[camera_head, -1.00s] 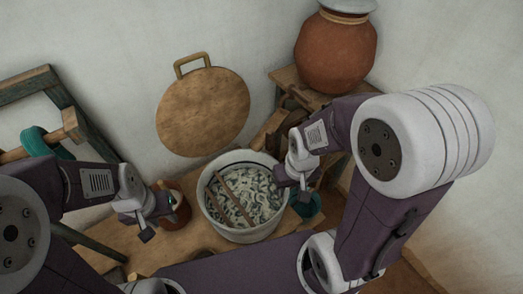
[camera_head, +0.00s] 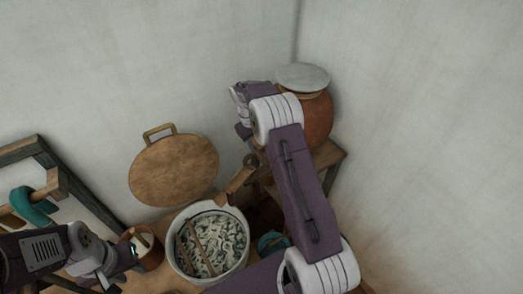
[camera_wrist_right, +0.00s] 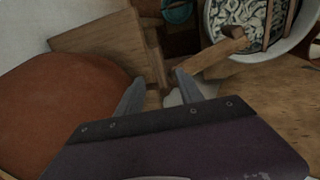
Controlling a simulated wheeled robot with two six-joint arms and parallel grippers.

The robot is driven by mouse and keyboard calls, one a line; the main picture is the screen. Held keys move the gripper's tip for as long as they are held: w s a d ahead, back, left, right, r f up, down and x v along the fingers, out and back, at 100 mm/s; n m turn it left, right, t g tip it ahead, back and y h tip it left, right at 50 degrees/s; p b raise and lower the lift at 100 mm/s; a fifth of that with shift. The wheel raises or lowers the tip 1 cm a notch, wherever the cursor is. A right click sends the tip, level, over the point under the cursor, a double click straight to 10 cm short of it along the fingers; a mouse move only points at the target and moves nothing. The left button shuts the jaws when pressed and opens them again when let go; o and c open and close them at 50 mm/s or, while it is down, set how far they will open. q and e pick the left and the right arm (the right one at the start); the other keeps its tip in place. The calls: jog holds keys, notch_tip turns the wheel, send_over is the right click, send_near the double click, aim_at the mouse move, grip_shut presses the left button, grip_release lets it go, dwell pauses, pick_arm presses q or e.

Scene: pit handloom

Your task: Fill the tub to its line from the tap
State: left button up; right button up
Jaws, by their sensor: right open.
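The white round tub (camera_head: 240,262) stands on the wooden table in the head view, holding pale tangled strands and brown sticks. Its rim also shows at the top right of the right wrist view (camera_wrist_right: 294,48). I cannot make out a water line in it. No tap is clearly recognisable; a wooden spout-like piece (camera_head: 240,180) slopes beside the tub, also in the right wrist view (camera_wrist_right: 222,52). My right gripper (camera_wrist_right: 160,92) is open and empty, above that wood and beside the clay jar. My left gripper (camera_head: 122,268) is beside a small brown pot (camera_head: 152,260); its jaws are unclear.
The large clay jar (camera_head: 319,122) with a grey lid stands on a wooden stand (camera_head: 328,160) in the corner. A round wooden board (camera_head: 172,170) leans on the wall. A teal bowl (camera_head: 272,243) is right of the tub. A wooden frame (camera_head: 85,195) with teal yarn stands left.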

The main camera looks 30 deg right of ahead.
aim_at(263, 159)
jog(key=f+p, duration=0.1)
jog(key=f, duration=0.1)
jog(key=d+f+p, duration=0.1)
jog(key=f, duration=0.2)
jog(key=d+f+p, duration=0.1)
jog(key=f, duration=0.2)
jog(key=shift+d+f, duration=0.15)
jog(key=shift+a+f, duration=0.2)
jog(key=shift+f, duration=0.2)
jog(key=shift+d, duration=0.15)
grip_shut()
jog(key=shift+r, duration=0.1)
dwell(0.5)
